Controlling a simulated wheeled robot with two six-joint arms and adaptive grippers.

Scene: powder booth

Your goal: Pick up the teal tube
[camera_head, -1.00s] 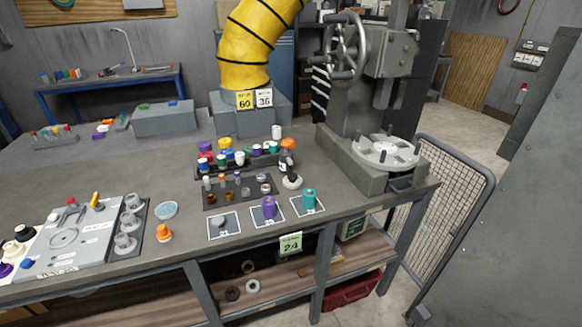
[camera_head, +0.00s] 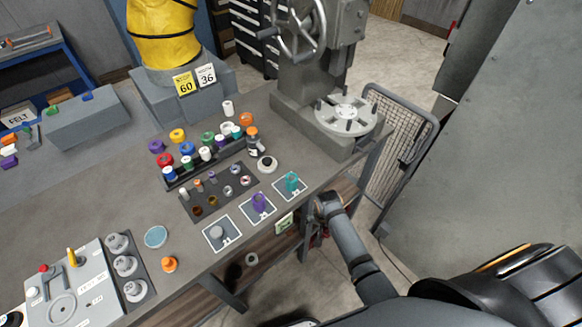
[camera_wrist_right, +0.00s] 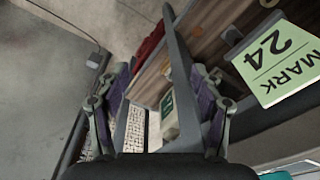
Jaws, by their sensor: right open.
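The teal tube (camera_head: 291,182) stands upright on the rightmost of three white-bordered squares (camera_head: 289,194) near the table's front edge. My right arm comes in from the lower right of the head view. Its gripper (camera_head: 322,208) is just off the table's front edge, to the right of the tube and apart from it. In the right wrist view the two fingers of this gripper (camera_wrist_right: 163,80) are spread with nothing held between them. A teal patch (camera_wrist_right: 277,175) shows at that view's lower right edge. My left gripper is not in view.
A purple tube (camera_head: 259,203) and a grey piece (camera_head: 216,233) stand on the other squares. A rack of coloured pieces (camera_head: 212,163) and a heavy press (camera_head: 346,114) stand behind. A green tag (camera_wrist_right: 277,62) hangs at the table front. A mesh panel (camera_head: 407,130) stands right.

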